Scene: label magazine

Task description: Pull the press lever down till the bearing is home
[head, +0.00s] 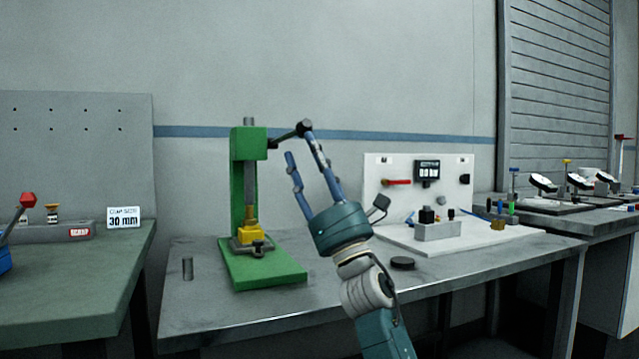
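A green arbor press (238,180) stands on the middle bench. Its dark lever (286,136) sticks out to the right from the press head, angled slightly up, with a knob at its end. The grey ram (251,185) comes down to a brass-coloured piece (251,216) above a yellow block (251,235). I cannot make out the bearing or how deep it sits. My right gripper (299,143) points up with its blue fingers spread; one fingertip overlaps the lever's knob. I cannot tell whether it touches. My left gripper is not in view.
A grey pin (187,268) stands left of the press. A black disc (402,263) lies right of my gripper. A white panel (376,215) with a display and a white base stand at the right. A bench (70,275) with a "30 mm" sign (123,217) is at the left.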

